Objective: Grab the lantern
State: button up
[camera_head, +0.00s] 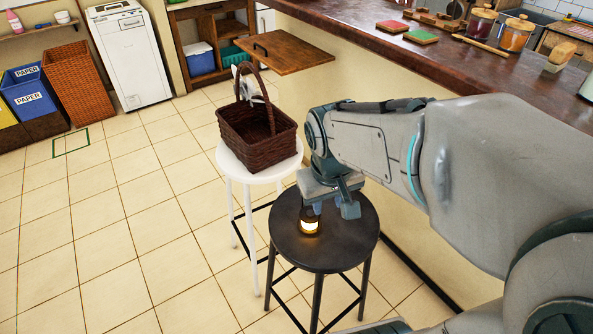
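The lantern (309,225) is small and dark with a glowing warm-white band. It stands upright on the round black stool (345,250), towards the left of its seat. My gripper (334,208) is low over the stool, pointing down, just above and to the right of the lantern in the picture. Its two fingers look apart, with no object visible between them. The lantern's upper part is partly hidden by the gripper, and I cannot tell whether they touch.
A white stool (228,160) with a brown wicker basket (258,140) stands close behind, left of my arm. The counter (480,65) runs along the right, holding jars and boards. The tiled floor at left is clear.

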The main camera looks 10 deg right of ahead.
jog(key=w+a+f+n+g+h+p, duration=0.1)
jog(key=w+n+p, duration=0.15)
jog(key=w, duration=0.35)
jog(key=w+a+f+n+p, duration=0.1)
jog(key=w+p, duration=0.2)
jog(key=w, duration=0.2)
send_near(311, 212)
jog(key=shift+w+d+f+p, duration=0.15)
jog(key=shift+w+d+p, duration=0.05)
jog(key=shift+w+p, duration=0.15)
jog(key=shift+d+p+x, duration=0.2)
jog(key=shift+p+x, duration=0.55)
jog(key=shift+x, duration=1.9)
grip_shut()
